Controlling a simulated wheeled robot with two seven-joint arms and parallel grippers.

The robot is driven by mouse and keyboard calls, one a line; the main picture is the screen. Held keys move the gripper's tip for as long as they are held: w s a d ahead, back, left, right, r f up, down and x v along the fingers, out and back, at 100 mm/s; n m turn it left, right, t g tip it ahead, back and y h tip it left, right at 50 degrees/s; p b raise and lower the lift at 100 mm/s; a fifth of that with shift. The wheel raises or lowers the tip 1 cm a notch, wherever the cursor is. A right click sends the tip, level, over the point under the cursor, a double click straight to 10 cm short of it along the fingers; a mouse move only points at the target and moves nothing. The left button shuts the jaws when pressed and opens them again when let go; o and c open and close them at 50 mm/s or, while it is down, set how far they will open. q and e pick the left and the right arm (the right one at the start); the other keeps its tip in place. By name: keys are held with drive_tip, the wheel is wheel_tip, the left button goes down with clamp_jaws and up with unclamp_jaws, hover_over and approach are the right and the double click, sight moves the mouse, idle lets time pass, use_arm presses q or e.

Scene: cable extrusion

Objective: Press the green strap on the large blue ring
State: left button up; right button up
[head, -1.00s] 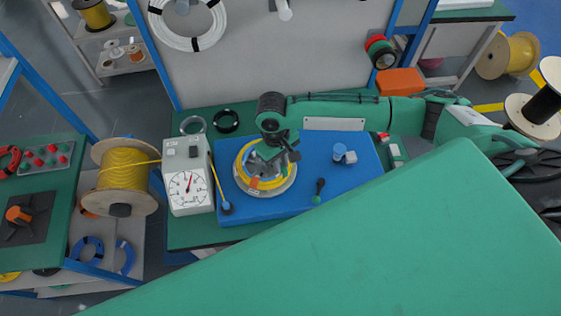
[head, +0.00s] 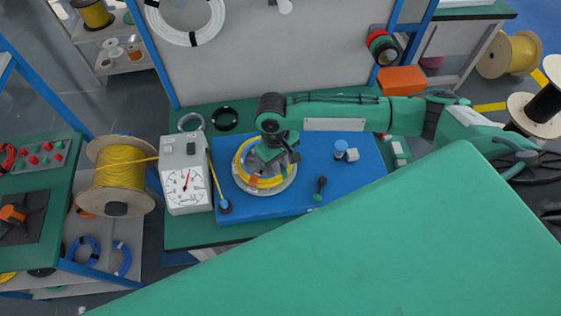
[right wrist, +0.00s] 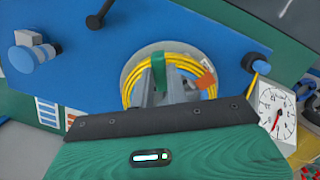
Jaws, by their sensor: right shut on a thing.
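A yellow cable coil (head: 282,182) lies on a round light-grey disc on the blue board (head: 330,200); it also shows in the right wrist view (right wrist: 128,92). The ring at my gripper is yellow, not blue. A green strap (right wrist: 158,62) crosses the coil's edge in the right wrist view. An orange tag or strap (right wrist: 206,80) sits on the coil to its right. My right gripper (head: 268,158) points down over the coil, with its fingers (right wrist: 160,85) shut on the green strap. The fingers hide part of the coil. My left gripper is not in view.
A gauge box (head: 186,178) stands left of the board, with a yellow cable spool (head: 118,172) beyond it. A blue knob (head: 341,148) and a dark-handled lever (head: 320,190) stand right of the coil. Blue rings (head: 86,250) lie on the lower left shelf.

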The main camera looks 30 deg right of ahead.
drive_tip(key=shift+f+b, duration=0.35)
drive_tip(key=shift+f, duration=1.1)
drive_tip(key=shift+f, duration=0.45)
drive_tip(key=shift+s+f+p, duration=0.1)
drive_tip(key=shift+p, duration=0.6)
idle(1.0)
idle(0.3)
